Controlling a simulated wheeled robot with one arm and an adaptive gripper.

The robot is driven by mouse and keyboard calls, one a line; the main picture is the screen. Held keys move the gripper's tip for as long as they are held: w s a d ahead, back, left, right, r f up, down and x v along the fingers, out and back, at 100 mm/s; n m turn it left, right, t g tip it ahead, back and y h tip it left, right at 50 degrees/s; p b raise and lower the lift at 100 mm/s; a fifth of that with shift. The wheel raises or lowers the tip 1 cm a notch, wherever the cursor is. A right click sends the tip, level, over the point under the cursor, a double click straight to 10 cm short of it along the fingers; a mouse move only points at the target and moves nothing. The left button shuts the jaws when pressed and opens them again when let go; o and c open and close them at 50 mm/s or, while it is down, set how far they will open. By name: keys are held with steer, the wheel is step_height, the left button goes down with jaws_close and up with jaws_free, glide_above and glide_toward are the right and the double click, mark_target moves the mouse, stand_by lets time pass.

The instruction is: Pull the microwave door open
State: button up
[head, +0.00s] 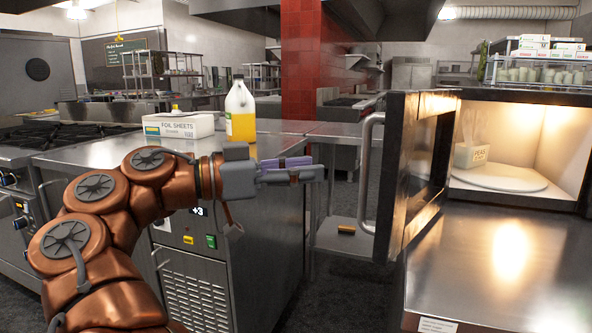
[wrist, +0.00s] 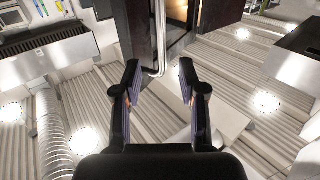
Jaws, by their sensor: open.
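The microwave door (head: 421,165) stands swung wide open at the right of the head view, with its metal bar handle (head: 367,170) on the left side. The handle (wrist: 159,40) shows beyond the fingertips, near the dark door (wrist: 138,28).
A steel counter (head: 500,265) lies in front of the microwave. Left of my gripper, a steel unit (head: 270,235) carries a foil sheets box (head: 180,126) and a jug of yellow liquid (head: 240,112). A low shelf (head: 345,238) and open floor lie between.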

steer(key=shift+s+a, duration=0.1)
steer(key=shift+a, duration=0.3)
